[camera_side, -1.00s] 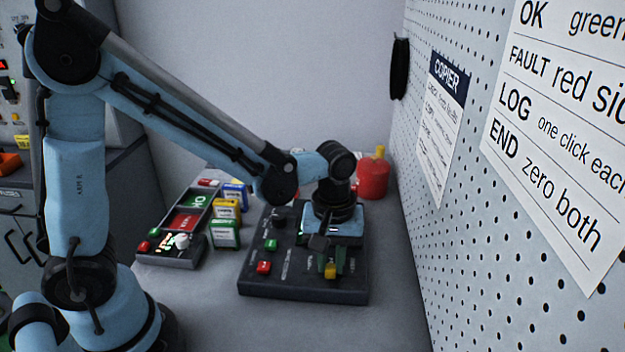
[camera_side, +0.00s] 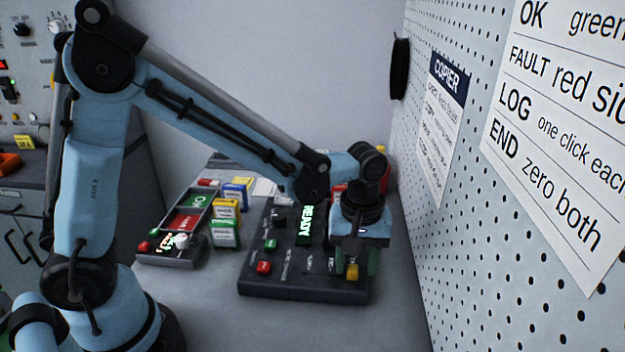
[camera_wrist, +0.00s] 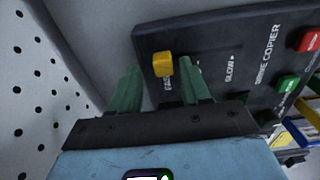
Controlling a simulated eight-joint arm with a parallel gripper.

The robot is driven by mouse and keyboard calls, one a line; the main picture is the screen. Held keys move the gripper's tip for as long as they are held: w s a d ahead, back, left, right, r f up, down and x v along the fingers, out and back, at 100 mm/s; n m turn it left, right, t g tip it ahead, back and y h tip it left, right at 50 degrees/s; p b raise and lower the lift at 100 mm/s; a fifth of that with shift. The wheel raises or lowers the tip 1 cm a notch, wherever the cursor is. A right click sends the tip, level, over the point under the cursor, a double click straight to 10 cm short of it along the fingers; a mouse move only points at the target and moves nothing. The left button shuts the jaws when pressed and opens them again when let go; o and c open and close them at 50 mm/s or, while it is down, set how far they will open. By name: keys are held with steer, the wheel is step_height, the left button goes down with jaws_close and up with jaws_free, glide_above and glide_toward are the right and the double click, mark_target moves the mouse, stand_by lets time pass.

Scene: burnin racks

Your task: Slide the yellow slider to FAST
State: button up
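The yellow slider (camera_side: 352,271) sits near the front right of the dark copier panel (camera_side: 300,290). In the wrist view the yellow slider (camera_wrist: 163,64) stands beside the FAST label, which is partly hidden. The SLOW label (camera_wrist: 230,68) lies farther right. My gripper (camera_wrist: 161,68) has its two green fingers apart, one to each side of the slider in this view. A gap shows between the slider and the right finger. In the side view my gripper (camera_side: 356,266) is low over the panel's right end.
The panel has a lit READY display (camera_side: 305,225), a green button (camera_side: 270,244) and a red button (camera_side: 263,267). A smaller button box (camera_side: 168,262) and several small coloured boxes stand to the left. The pegboard wall (camera_side: 460,250) is close on the right.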

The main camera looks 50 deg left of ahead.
step_height(320, 180, up, 12)
stand_by(0.7)
steer(key=s+a+f+m+t, duration=0.2)
steer(key=s+a+m+t, duration=0.5)
steer(key=a, duration=0.4)
steer(key=shift+s+f+m, duration=0.25)
steer(key=shift+s+m, duration=0.35)
steer(key=shift+m, duration=0.4)
